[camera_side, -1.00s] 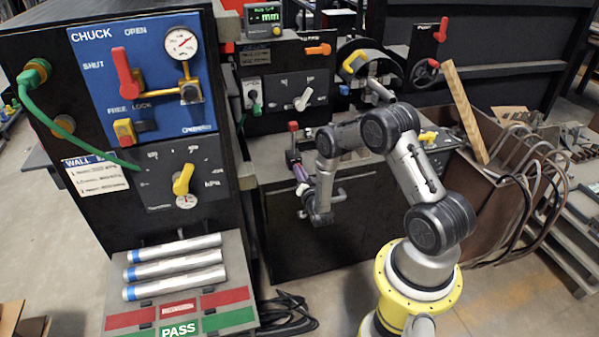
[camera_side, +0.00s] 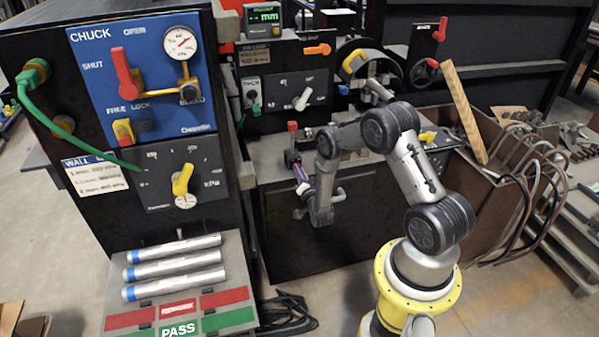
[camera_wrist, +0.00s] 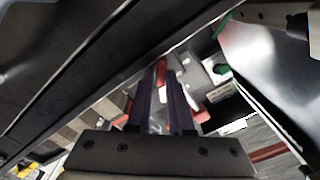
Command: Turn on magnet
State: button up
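No label reading "magnet" is legible. A small fixture with an upright red-topped lever (camera_side: 292,127) stands on the bench at the middle of the side view. My gripper (camera_side: 300,172) is just below it, its purple fingers pointing up and left towards it. Whether they touch it is too small to tell. In the wrist view the two dark purple fingers of my gripper (camera_wrist: 162,75) stand apart with a narrow gap. A red piece (camera_wrist: 160,64) shows between their tips, beside a light grey block (camera_wrist: 193,75). I see no clear grip on it.
The blue chuck panel (camera_side: 150,75) with a red lever (camera_side: 123,70) stands at left. Metal cylinders (camera_side: 175,264) lie on a tray at the lower left. A wooden bar (camera_side: 463,110) leans at right.

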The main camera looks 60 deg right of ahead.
dwell(0.3)
jog(key=v, duration=1.3)
jog(key=shift+s+a, duration=0.25)
jog(key=shift+a, duration=0.05)
